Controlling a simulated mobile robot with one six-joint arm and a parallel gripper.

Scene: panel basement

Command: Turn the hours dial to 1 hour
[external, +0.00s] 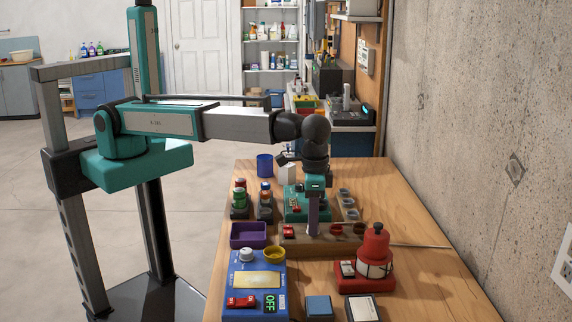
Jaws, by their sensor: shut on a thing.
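My gripper (313,231) points straight down at the long brown panel (296,243) on the wooden bench. Its grey-purple fingers are shut at the panel's top, between a red switch (289,232) on the left and two dark red round parts (337,228) on the right. The hours dial appears to be between the fingers, but they hide it and its pointer. Dial markings are too small to read, so I cannot tell its setting.
A blue box (243,283) with a white knob, yellow knob and "OFF" display stands front left. A red device (375,254) stands close on the right. A purple tray (248,234), bottles (239,199) and a teal unit (297,204) are nearby. A concrete wall borders the bench's right side.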

